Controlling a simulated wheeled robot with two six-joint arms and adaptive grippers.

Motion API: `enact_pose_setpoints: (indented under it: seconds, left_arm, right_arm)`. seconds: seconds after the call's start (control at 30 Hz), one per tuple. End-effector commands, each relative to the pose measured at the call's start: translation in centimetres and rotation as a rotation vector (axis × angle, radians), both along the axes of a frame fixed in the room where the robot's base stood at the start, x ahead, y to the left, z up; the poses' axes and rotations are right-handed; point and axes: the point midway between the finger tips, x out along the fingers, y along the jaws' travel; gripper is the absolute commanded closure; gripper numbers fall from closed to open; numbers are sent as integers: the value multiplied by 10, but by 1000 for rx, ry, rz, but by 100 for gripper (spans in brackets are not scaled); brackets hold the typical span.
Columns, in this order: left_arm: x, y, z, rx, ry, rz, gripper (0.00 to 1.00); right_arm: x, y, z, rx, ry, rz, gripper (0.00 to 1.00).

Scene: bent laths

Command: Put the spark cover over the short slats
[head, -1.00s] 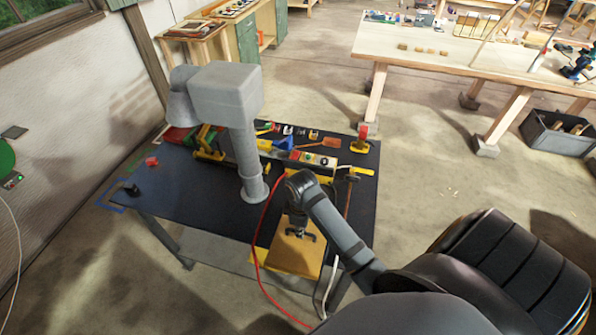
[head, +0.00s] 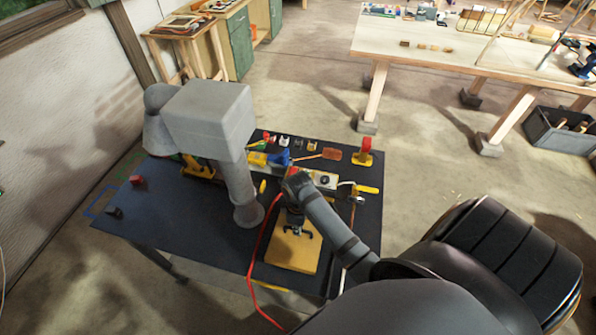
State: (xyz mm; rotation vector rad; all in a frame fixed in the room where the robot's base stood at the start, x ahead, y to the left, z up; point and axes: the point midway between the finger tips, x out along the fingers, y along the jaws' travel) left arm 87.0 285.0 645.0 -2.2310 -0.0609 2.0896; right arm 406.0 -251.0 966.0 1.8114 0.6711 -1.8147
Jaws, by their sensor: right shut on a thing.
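A flat tan, wood-like piece, by its look the spark cover (head: 287,257), is at the near right part of the dark bench. My right gripper (head: 301,233) is over its upper part, with dark fingers shut on it. It looks close above the bench top, but I cannot tell the exact gap. My right arm hides part of the bench behind it. I cannot pick out the short slats clearly; they may be hidden by my arm or the cover. My left gripper is not in view.
A tall grey machine (head: 208,118) stands on the dark bench (head: 175,225), left of my right gripper. A red cable (head: 257,245) runs beside the cover. A red-and-yellow item (head: 365,150) and small tools line the back. The bench's left front is mostly clear.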

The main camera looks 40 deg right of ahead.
Motion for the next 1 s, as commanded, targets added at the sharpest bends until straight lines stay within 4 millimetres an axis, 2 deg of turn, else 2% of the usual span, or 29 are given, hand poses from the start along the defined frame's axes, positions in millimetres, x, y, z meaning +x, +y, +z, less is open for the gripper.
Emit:
enact_pose_setpoints:
  seconds: [0.1, 0.2, 0.33, 0.57, 1.0]
  left_arm:
    - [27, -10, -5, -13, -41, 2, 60]
    - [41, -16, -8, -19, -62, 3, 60]
    - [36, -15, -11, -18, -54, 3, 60]
    - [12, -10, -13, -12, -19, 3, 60]
    - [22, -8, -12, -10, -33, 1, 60]
  right_arm:
    - [0, 1, -15, 1, 0, 0, 100]
    - [0, 1, -23, 2, 1, 0, 100]
    - [0, 1, -30, 2, -1, 1, 100]
    - [0, 1, -33, 1, -2, 1, 100]
    - [0, 1, -33, 1, -2, 1, 100]
